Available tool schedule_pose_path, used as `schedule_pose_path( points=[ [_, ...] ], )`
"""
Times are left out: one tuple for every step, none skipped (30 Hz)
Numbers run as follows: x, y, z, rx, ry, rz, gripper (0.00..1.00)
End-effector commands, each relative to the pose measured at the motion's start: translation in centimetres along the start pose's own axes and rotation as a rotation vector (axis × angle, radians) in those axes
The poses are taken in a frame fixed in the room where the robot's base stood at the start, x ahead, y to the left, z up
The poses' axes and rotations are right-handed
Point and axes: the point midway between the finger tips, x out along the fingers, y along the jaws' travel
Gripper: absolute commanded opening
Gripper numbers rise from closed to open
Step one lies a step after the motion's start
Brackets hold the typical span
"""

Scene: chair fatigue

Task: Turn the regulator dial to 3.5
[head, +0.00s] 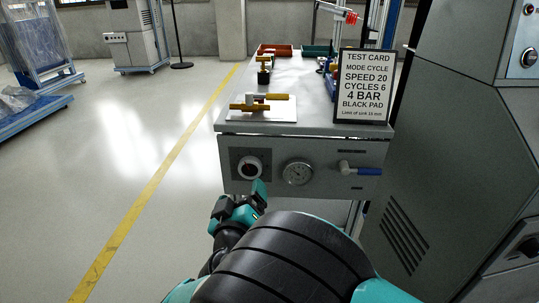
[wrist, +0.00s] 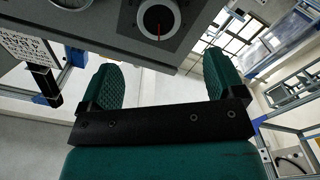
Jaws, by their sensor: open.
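The regulator dial (head: 249,167) is a round knob with a pale ring on a dark square plate, at the left of the grey bench front. In the wrist view the dial (wrist: 158,20) has a red pointer line; its scale numbers are too small to read. My gripper (head: 259,190) is just below and in front of the dial in the head view. In the wrist view my gripper (wrist: 161,68) has its two teal fingers wide apart, with nothing between them. The dial lies beyond the fingertips, between their lines, apart from them.
A round gauge (head: 298,173) and a blue-handled valve (head: 361,170) sit right of the dial. A test card (head: 365,87) reading 4 BAR stands on the bench top (head: 318,122). A large grey cabinet (head: 450,150) stands close on the right.

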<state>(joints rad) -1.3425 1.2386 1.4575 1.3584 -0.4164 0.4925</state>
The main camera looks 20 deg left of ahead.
Motion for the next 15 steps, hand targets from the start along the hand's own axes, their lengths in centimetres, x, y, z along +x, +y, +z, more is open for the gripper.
schedule_pose_path(
  points=[
    [1.3,0.1,0.2,0.004,-0.002,0.005,0.88],
    [2.1,0.1,0.2,0.005,-0.002,0.006,0.88],
    [2.9,0.1,0.2,0.004,-0.001,0.005,0.88],
    [3.6,0.1,0.2,0.003,-0.001,0.005,0.88],
    [4.2,0.1,0.2,0.004,-0.001,0.005,0.88],
    [5.0,0.0,0.2,0.004,-0.002,0.004,0.88],
    [5.6,0.1,0.2,0.002,-0.002,0.005,0.88],
    [6.1,0.0,0.2,0.003,-0.001,0.004,0.88],
    [6.8,0.1,0.1,0.003,0.0,0.004,0.88],
    [7.2,0.0,0.2,0.002,-0.001,0.003,0.88],
    [7.6,0.0,0.1,0.003,-0.001,0.002,0.88],
    [8.0,0.0,0.1,0.001,-0.001,0.002,0.88],
    [8.3,0.0,0.1,0.001,-0.001,0.002,0.88],
    [8.6,0.0,0.1,0.001,-0.001,0.002,0.88],
    [8.8,0.0,0.1,0.0,-0.001,0.001,0.88]
  ],
)
